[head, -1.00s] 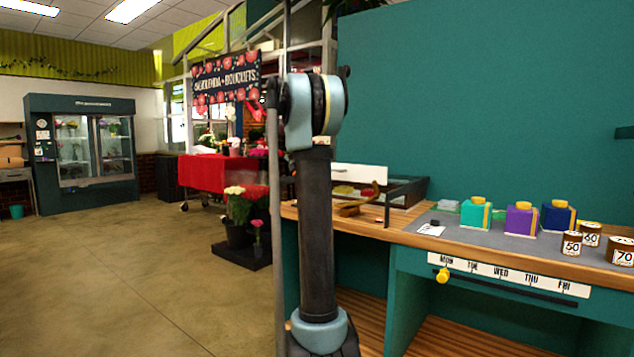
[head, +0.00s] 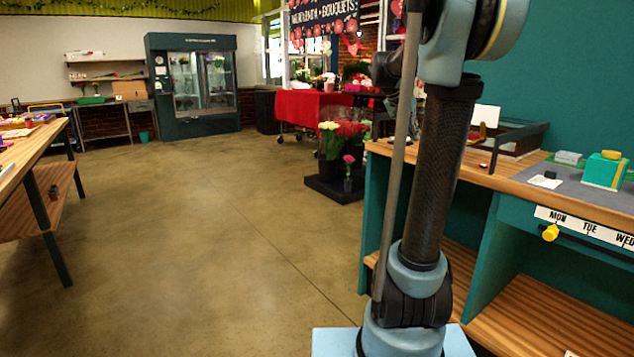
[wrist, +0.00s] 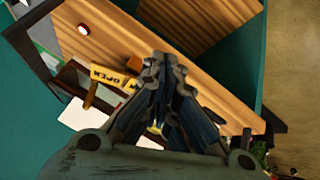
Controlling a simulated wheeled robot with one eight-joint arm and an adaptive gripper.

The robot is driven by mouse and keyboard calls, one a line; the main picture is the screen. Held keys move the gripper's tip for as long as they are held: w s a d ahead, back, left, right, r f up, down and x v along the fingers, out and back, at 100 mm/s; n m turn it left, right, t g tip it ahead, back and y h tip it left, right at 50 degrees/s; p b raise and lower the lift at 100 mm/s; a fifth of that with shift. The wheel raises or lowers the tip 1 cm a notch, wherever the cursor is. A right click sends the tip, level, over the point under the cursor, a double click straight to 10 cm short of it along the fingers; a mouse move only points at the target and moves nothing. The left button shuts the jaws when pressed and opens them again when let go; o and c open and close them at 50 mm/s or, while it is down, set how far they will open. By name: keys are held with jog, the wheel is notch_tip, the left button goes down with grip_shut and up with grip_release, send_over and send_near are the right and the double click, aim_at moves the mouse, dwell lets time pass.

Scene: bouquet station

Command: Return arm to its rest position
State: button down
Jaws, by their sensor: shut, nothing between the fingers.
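My gripper (wrist: 160,75) shows in the wrist view with its fingers closed together and nothing between them. It is above the wooden counter (wrist: 120,35), which appears tilted in that view. Yellow signs (wrist: 107,74), one reading "OPEN", lie beyond the fingers. In the head view my arm stands upright at the right of centre, and the gripper itself is out of that frame.
The counter (head: 449,168) with a weekday strip (head: 590,224) is at the right, close to my arm. Flower buckets (head: 330,165) stand on a low black stand beyond it. A wooden table (head: 28,150) is at the left edge. The floor between is clear.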

jog(key=s+a+f+n+y, duration=0.2)
jog(key=s+a+f, duration=0.3)
jog(key=s+f, duration=0.4)
jog(key=s+a+f+n+y, duration=0.2)
jog(key=s+a+f, duration=0.3)
jog(key=s+f, duration=0.4)
jog(key=s+a+f+n+y, duration=0.2)
jog(key=s+a+f, duration=0.3)
jog(key=s+f, duration=0.4)
jog(key=s+n, duration=0.1)
jog(key=s, duration=0.6)
jog(key=shift+s+f+g+y, duration=0.3)
jog(key=shift+s+f+g, duration=0.05)
jog(key=shift+s+g, duration=0.05)
